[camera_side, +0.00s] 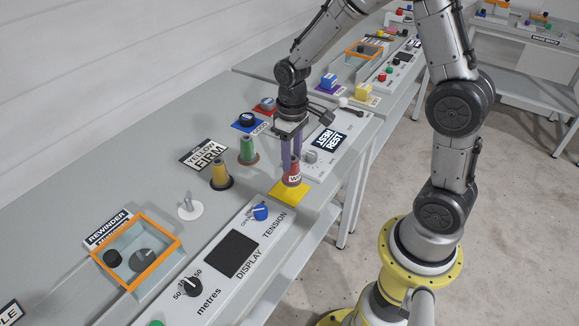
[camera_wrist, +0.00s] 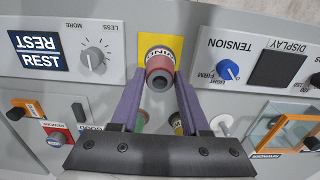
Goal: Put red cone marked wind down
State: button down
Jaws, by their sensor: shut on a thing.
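The red cone (camera_side: 292,174) has a white label whose lettering is partly readable and stands roughly upright between the purple fingers of my gripper (camera_side: 292,160). In the wrist view, the red cone (camera_wrist: 160,66) shows its open grey top between the fingertips (camera_wrist: 159,80), which are shut on it. A yellow square pad (camera_side: 289,196) lies under the cone at the table's front. In the wrist view, the pad (camera_wrist: 176,41) shows around it. I cannot tell whether the cone's base touches the pad.
A bare peg on a white disc (camera_side: 189,208) is farther left. The tension panel (camera_side: 235,255) and the REST panel (camera_side: 326,142) flank the pad. An orange-rimmed box (camera_side: 137,252) is at left.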

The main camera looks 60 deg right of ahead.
jog(key=shift+w+f, duration=0.2)
jog(key=shift+f, duration=0.85)
jog(key=shift+w+f, duration=0.2)
jog(key=shift+f, duration=0.8)
jog(key=shift+f, duration=0.15)
jog(key=shift+c, duration=2)
grip_release()
